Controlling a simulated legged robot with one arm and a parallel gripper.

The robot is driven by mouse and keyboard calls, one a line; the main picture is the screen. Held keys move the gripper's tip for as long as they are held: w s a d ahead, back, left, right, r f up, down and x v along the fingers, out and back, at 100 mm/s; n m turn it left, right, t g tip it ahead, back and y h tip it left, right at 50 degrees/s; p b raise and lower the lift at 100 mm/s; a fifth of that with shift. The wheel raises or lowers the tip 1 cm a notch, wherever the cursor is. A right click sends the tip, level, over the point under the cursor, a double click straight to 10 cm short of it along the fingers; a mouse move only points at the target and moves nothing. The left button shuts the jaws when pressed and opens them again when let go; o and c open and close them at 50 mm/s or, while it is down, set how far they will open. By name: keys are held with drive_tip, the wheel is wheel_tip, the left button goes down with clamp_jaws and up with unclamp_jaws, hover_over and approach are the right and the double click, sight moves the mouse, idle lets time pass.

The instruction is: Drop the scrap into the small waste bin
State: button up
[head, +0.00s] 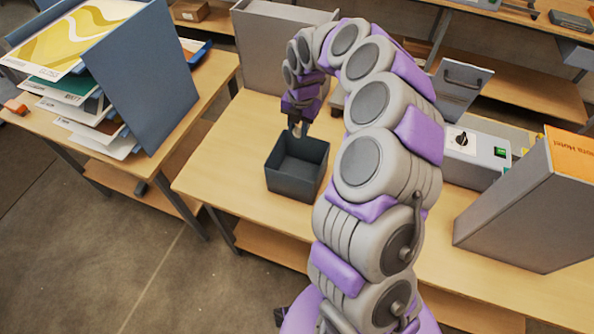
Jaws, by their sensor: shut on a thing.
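The small waste bin (293,185) is a dark grey, open-topped square box standing on the wooden table, left of my arm. Its inside looks empty from here. My gripper (299,130) points down over the back part of the bin, around the height of its rim or above it. It is shut on a small pale piece, the scrap (295,129), of which only a little shows between the fingers. I cannot tell exactly how high the scrap is above the bin.
The wooden table (222,165) is bare left of the bin. A grey panel (262,50) stands behind my gripper. The laminator (470,155) and a large grey box (530,210) are at the right. A side table at the left holds a blue-grey divider (150,75) and stacked sheets.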

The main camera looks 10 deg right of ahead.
drive_tip(key=shift+f+b, duration=0.55)
drive_tip(key=shift+f, duration=0.9)
drive_tip(key=shift+a, duration=0.1)
drive_tip(key=o, duration=1.2)
drive_tip(key=shift+c, duration=0.2)
drive_tip(key=shift+r, duration=0.1)
wheel_tip(320, 180, up, 17)
drive_tip(key=shift+s+d+p, duration=0.35)
drive_tip(key=shift+d+p, duration=0.05)
